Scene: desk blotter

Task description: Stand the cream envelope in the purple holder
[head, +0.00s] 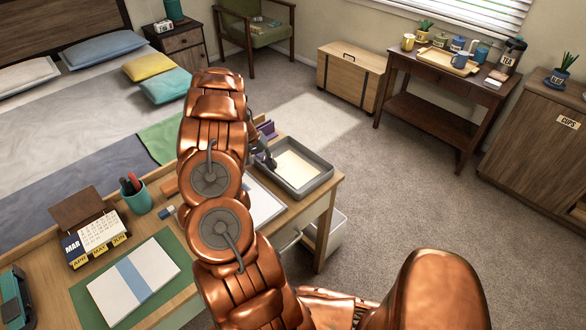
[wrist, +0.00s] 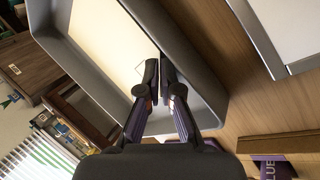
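The cream envelope (head: 296,168) lies in a grey tray (head: 322,180) on the desk, and it also shows in the wrist view (wrist: 105,42). My gripper (head: 271,164) is down at the tray's left side in the head view. In the wrist view my gripper's fingertips (wrist: 159,64) are close together at the envelope's edge, beside the tray wall. Whether they pinch the edge is unclear. The purple holder (head: 267,129) is behind the tray's left end, mostly hidden by my arm. A purple piece with a lettered label (wrist: 272,169) shows at the wrist view's bottom right.
White paper (head: 261,202) lies on the desk left of the tray. A teal pen cup (head: 138,200), a desk calendar (head: 97,237) and a green blotter (head: 170,258) with a booklet are further left. The tray sits near the desk's right edge, with open floor beyond.

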